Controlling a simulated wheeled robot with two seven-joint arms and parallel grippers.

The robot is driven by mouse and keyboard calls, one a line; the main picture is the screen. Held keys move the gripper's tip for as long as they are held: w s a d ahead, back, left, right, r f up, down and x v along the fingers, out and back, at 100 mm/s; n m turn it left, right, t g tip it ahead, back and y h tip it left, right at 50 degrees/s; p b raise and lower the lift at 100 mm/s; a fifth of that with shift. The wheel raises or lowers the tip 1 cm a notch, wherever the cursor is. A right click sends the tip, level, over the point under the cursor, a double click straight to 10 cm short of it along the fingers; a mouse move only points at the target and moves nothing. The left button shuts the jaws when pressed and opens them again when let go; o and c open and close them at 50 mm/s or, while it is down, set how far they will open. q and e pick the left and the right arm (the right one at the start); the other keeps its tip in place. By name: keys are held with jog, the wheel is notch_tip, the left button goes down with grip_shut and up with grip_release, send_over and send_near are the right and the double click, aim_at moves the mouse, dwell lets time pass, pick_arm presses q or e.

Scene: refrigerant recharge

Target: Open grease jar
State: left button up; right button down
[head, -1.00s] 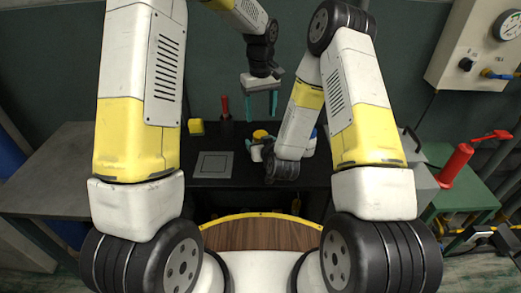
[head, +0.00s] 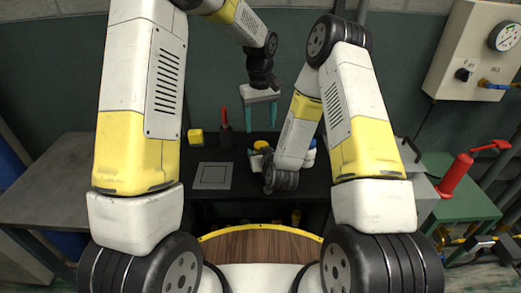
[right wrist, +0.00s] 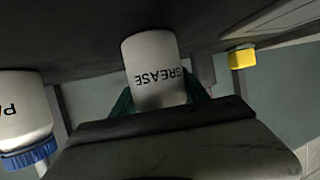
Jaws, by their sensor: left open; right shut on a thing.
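The grease jar (right wrist: 155,65) is white with dark GREASE lettering, upside down in the right wrist view. Its yellow lid (head: 260,145) shows in the head view above the black bench. My right gripper (right wrist: 160,98) is shut on the jar, teal fingers on either side of it. In the head view my right wrist hides most of that gripper and part of the jar. My left gripper (head: 260,129) is open and empty, pointing down above and behind the lid in the picture, with a small gap between.
A white jar with a blue lid (right wrist: 30,153) stands beside the grease jar. A yellow block (head: 196,137), a red-handled tool (head: 225,122) and a grey square plate (head: 212,175) are on the black bench. A red extinguisher-like cylinder (head: 456,174) stands on the green table at right.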

aim_at(261, 145)
pick_arm(q)
jog(key=m, duration=0.4)
jog(key=shift+m, duration=0.4)
jog(key=m, duration=1)
jog(key=shift+d, duration=0.1)
jog(key=m, duration=0.4)
jog(key=shift+m, duration=0.4)
jog(key=m, duration=1.6)
jog(key=shift+d+m, duration=0.1)
jog(key=shift+m, duration=0.3)
jog(key=m, duration=0.3)
jog(key=shift+f+m, duration=0.1)
jog(key=shift+m, duration=0.3)
jog(key=shift+f, duration=3.9)
